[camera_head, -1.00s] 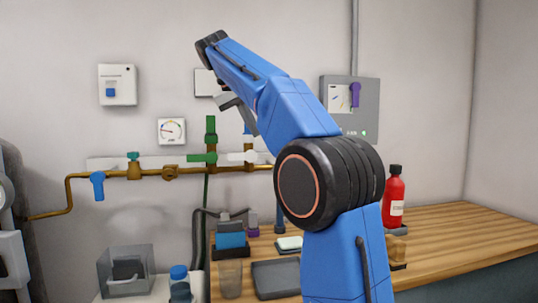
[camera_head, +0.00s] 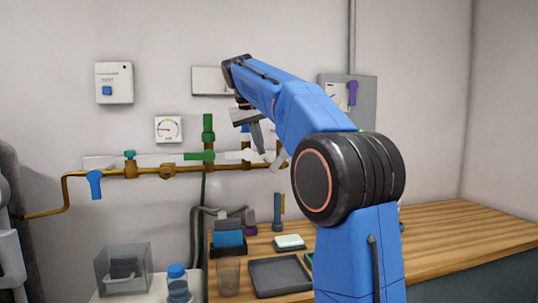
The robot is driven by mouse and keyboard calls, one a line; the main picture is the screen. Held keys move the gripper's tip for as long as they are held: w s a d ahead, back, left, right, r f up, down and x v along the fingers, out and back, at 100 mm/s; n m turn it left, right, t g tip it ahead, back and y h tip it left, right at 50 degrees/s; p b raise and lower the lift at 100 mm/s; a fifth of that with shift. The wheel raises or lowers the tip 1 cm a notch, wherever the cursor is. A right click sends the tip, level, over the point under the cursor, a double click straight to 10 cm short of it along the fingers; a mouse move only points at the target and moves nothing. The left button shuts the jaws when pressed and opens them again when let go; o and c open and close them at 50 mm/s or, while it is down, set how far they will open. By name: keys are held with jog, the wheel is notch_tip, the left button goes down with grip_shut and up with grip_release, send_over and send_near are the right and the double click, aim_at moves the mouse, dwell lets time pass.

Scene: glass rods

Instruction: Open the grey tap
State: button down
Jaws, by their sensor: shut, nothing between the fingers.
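The grey tap (camera_head: 234,156) shows as a pale grey lever, roughly level, on the brass pipework at the back wall. It lies just right of a green lever, and its right end is close to my gripper and arm. My gripper (camera_head: 258,142) hangs below the wrist at the arm's far end, above and slightly right of the lever. It is shut and empty. I cannot tell whether it touches the tap. Part of the pipe behind it is hidden by my arm.
A green tap (camera_head: 201,156) is close to the left, and a blue tap (camera_head: 95,183) hangs further left. A gauge (camera_head: 168,129) and a grey wall box (camera_head: 363,103) are on the wall. The wooden bench (camera_head: 450,235) below holds a dark tray (camera_head: 280,276).

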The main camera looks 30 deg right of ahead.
aim_at(274, 165)
jog(key=shift+s+d+f, duration=0.2)
jog(key=shift+d+f, duration=0.5)
jog(key=shift+d, duration=0.1)
jog(key=shift+s+d+f, duration=0.2)
jog(key=shift+d+f, duration=0.5)
jog(key=shift+d, duration=0.05)
jog(key=shift+f+h, duration=0.35)
jog(key=shift+h, duration=0.15)
jog(key=shift+f+n+g+h, duration=0.35)
jog(key=shift+f+h, duration=0.3)
jog(key=shift+h, duration=0.55)
jog(key=h, duration=0.1)
jog(key=f+h, duration=0.1)
jog(key=h, duration=0.1)
jog(key=shift+s+d+f+n+g, duration=0.1)
jog(key=shift+d+f+n+g, duration=0.15)
jog(key=shift+d+g, duration=0.1)
jog(key=shift+d+f, duration=0.2)
jog(key=shift+r, duration=0.1)
jog(key=shift+r, duration=0.7)
jog(key=v, duration=1.7)
